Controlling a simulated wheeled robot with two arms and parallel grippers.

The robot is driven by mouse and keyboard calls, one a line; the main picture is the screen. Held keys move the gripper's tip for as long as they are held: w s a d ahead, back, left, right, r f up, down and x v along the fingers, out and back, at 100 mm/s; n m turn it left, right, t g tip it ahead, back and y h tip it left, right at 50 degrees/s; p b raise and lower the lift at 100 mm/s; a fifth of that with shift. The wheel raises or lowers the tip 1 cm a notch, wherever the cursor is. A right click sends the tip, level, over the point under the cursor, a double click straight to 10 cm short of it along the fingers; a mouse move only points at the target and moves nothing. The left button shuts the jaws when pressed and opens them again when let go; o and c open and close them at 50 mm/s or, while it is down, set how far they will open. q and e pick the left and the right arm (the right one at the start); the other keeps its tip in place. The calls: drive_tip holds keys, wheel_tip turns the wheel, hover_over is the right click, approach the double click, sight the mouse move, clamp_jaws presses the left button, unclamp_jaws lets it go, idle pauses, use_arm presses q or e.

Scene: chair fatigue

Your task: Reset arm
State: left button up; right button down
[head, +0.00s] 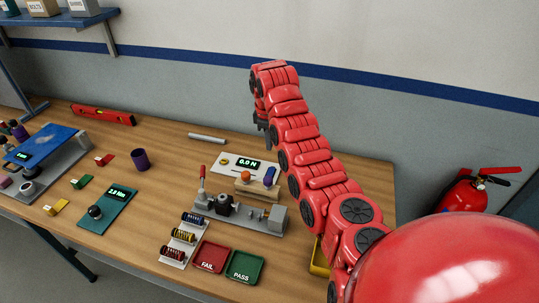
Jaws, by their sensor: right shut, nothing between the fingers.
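My right arm is red and reaches from the lower right up over the back right of the table. My right gripper (262,118) is at its far end, dark and small, pointing down above the table's back part. It is shut and holds nothing. It is apart from the objects on the table. My left gripper is not in view.
A fire extinguisher (460,192) stands at right.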

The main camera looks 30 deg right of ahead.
drive_tip(key=shift+w+r, duration=0.1)
drive_tip(key=shift+r, duration=0.05)
drive_tip(key=shift+r, duration=0.1)
idle(0.3)
